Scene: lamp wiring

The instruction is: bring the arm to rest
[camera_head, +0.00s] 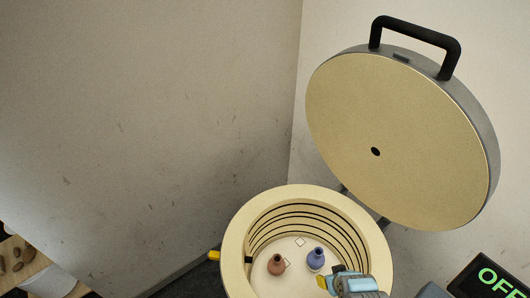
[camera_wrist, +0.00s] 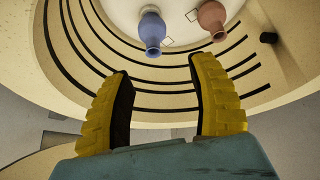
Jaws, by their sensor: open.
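My gripper (camera_head: 328,281) shows at the bottom of the head view, in front of the lower right part of a round, cream-walled kiln-like chamber (camera_head: 240,225). In the wrist view its two yellow ribbed fingers (camera_wrist: 160,75) are wide apart, with nothing held between them. The fingers point toward the chamber's inside. A blue vase (camera_head: 316,259) and a reddish-brown vase (camera_head: 277,265) stand upright, apart from each other, on the chamber's pale floor. The wrist view also shows the blue vase (camera_wrist: 152,30) and the brown vase (camera_wrist: 212,19), beyond the fingertips. Most of my arm is out of view.
The chamber's round lid (camera_head: 400,150), with a black handle (camera_head: 415,32), stands open behind it at the right. A dark sign with green letters "OFF" (camera_head: 495,280) is at the lower right. A wooden surface with brown lumps (camera_head: 18,262) is at the lower left. Walls stand behind.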

